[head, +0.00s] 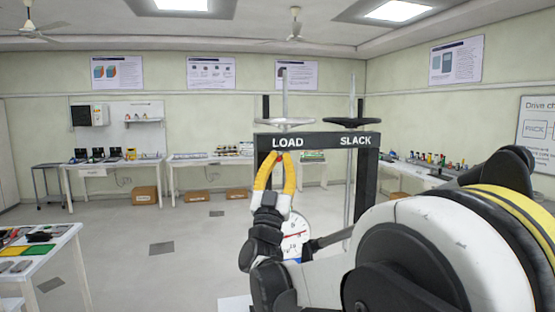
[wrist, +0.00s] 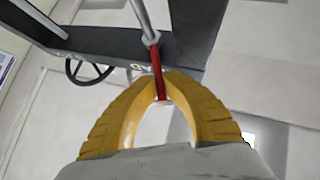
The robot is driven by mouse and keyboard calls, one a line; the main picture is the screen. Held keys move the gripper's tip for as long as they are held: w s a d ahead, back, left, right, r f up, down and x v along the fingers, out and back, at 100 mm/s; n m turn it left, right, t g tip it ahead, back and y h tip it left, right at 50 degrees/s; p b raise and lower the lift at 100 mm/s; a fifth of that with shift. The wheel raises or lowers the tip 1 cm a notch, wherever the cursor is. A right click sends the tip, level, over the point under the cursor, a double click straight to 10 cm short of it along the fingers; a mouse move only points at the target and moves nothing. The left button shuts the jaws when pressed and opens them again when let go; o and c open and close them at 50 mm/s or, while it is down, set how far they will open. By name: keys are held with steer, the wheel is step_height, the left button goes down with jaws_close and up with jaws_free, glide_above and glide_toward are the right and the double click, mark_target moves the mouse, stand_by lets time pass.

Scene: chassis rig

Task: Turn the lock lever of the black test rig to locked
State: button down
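The black test rig (head: 320,140) stands in the middle of the head view, with LOAD and SLACK on its crossbar. In the wrist view its dark beam (wrist: 85,38) crosses the upper part. A red lever (wrist: 156,66) hangs from a collar on a metal rod there; I take it to be the lock lever. My gripper (head: 279,155) has yellow fingers, raised to the crossbar below LOAD. In the wrist view the fingertips (wrist: 166,78) close in from both sides on the red lever, whose end shows between the fingers. The lever's locked marking is not visible.
Two handwheels (head: 285,122) (head: 343,122) sit above the crossbar. A dial gauge (head: 295,235) shows behind my arm. A table (head: 60,240) with coloured items stands at left. Benches (head: 115,165) line the back wall.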

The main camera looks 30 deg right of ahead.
steer(key=d+n+t+y, duration=0.1)
steer(key=n+t+y, duration=0.1)
steer(key=y, duration=0.2)
steer(key=s+d+n+t+y, duration=0.1)
steer(key=n+t+y, duration=0.1)
steer(key=y, duration=0.2)
steer(key=d+n+t+y, duration=0.2)
steer(key=y, duration=0.2)
steer(key=shift+s+t, duration=0.3)
steer(key=shift+s, duration=0.1)
steer(key=n+y, duration=0.1)
steer(key=y, duration=0.2)
steer(key=d+n+y, duration=0.1)
steer(key=y, duration=0.2)
steer(key=d+n+y, duration=0.1)
steer(key=y, duration=0.1)
steer(key=shift+d+y, duration=0.15)
steer(key=shift+y, duration=0.25)
steer(key=shift+w+d+n+y, duration=0.1)
steer(key=shift+n+y, duration=0.3)
steer(key=shift+y, duration=0.15)
steer(key=shift+w+d+n+y, duration=0.1)
steer(key=shift+n+y, duration=0.3)
steer(key=shift+y, duration=0.45)
steer(key=c, duration=1.8)
jaws_free()
steer(key=shift+s, duration=0.1)
